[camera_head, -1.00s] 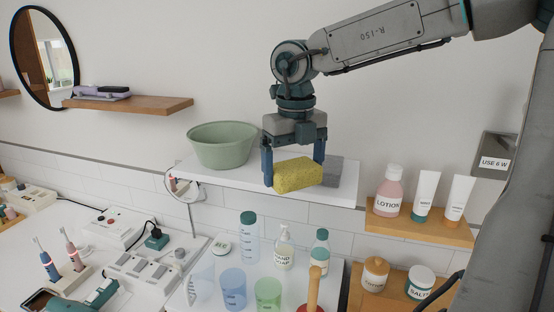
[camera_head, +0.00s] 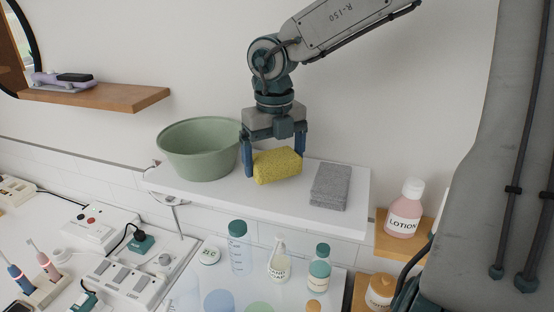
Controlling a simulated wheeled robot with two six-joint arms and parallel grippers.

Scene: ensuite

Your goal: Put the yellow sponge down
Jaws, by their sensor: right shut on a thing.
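The yellow sponge (camera_head: 278,166) is between the fingers of my right gripper (camera_head: 274,158), which is shut on it. The sponge is over the white shelf (camera_head: 230,197), between a green bowl (camera_head: 198,150) on its left and a grey block (camera_head: 331,186) on its right. It is very low over the shelf; I cannot tell whether its underside touches the board. The gripper points down, with one finger at each end of the sponge. My left gripper is not in view.
The bowl is close beside the gripper's left finger. A narrow bare strip of shelf shows in front of the sponge. Below stand a teal-capped bottle (camera_head: 239,249), a soap pump (camera_head: 279,264) and another bottle (camera_head: 319,268). A lotion bottle (camera_head: 404,210) stands at the right.

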